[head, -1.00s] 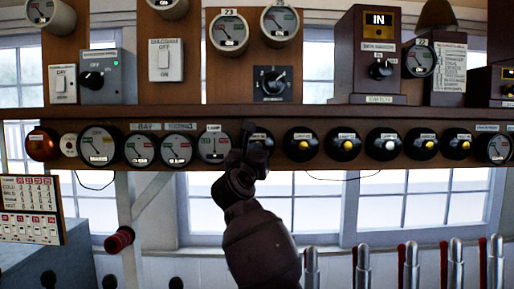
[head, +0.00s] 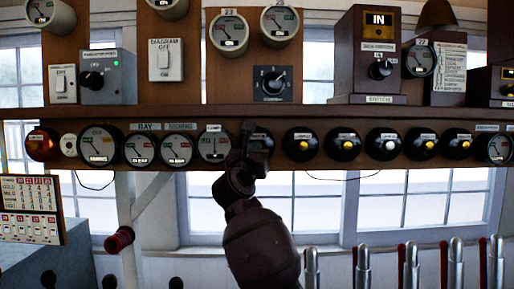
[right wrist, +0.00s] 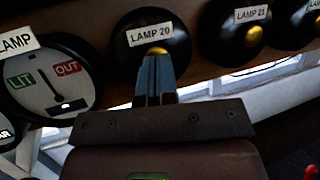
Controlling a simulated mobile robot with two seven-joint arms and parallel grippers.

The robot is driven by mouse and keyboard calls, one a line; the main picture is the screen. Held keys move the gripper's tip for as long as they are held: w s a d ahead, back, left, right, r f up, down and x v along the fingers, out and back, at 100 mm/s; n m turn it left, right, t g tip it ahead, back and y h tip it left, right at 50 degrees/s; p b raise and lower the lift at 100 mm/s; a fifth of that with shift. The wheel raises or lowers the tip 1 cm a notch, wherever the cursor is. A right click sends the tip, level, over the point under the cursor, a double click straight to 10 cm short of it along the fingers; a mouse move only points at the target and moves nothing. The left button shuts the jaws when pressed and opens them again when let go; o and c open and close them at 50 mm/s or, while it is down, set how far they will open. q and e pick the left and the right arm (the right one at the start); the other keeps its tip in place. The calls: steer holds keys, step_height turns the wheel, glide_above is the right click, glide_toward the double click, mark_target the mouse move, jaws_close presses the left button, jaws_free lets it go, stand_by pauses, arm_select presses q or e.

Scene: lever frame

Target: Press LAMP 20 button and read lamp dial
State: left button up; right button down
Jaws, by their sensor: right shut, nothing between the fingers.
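The LAMP 20 button (right wrist: 143,25) is a round black knob with a yellow centre, large in the right wrist view. In the head view it is mostly hidden behind my right gripper (head: 250,132). My right gripper is shut and empty, its fingertips (right wrist: 156,62) at the lower edge of the yellow centre; I cannot tell whether they touch it. The lamp dial (head: 214,144) is just left of the gripper, and shows in the right wrist view (right wrist: 36,80) with green LIT at left and red OUT at right. Its dark needle leans up-left, between the two labels. My left gripper is not in view.
More black buttons, including LAMP 21 (right wrist: 232,38), line the wooden shelf (head: 400,112) to the right. Other dials (head: 177,149) sit to the left. Metal lever tops (head: 411,255) with red handles stand below right. A paper chart (head: 30,207) is at lower left.

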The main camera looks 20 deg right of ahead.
steer(key=shift+w, duration=0.35)
steer(key=shift+s, duration=0.15)
steer(key=shift+s+a+p, duration=0.15)
steer(key=shift+s+p, duration=0.2)
steer(key=shift+s, duration=0.3)
steer(key=shift+s+a+p, duration=0.25)
steer(key=shift+s, duration=0.55)
steer(key=shift+s+a+p, duration=0.2)
steer(key=shift+s, duration=0.6)
steer(key=shift+s+a+p, duration=0.25)
steer(key=shift+s, duration=0.55)
